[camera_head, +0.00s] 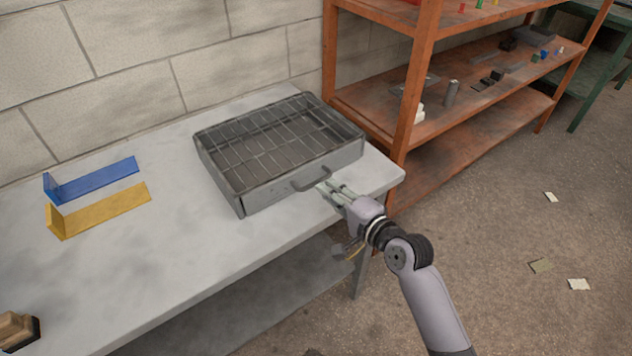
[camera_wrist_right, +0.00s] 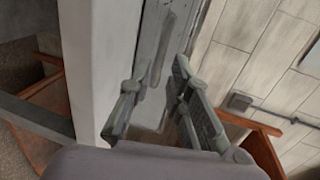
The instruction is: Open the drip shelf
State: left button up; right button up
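The drip shelf is a grey metal unit (camera_head: 222,179) with a wire rack (camera_head: 275,135) on top. It sits on the pale workbench. A curved handle (camera_head: 313,181) sticks out from its front face, and the front looks closed against the body. My right gripper (camera_head: 328,189) is at the right end of the handle. In the right wrist view its two fingers (camera_wrist_right: 160,105) are apart, with the front of the shelf (camera_wrist_right: 152,35) just beyond them. I cannot tell whether the handle lies between the fingers.
A blue bracket (camera_head: 95,180) and a yellow bracket (camera_head: 100,209) lie on the bench (camera_head: 150,260) to the left. A tan and black object (camera_head: 18,328) is at the lower left. An orange shelf rack (camera_head: 410,90) stands close on the right. The bench front is clear.

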aim_at(316, 181)
jog(key=x, duration=0.6)
grip_shut()
jog(key=shift+d, duration=0.1)
dwell(0.6)
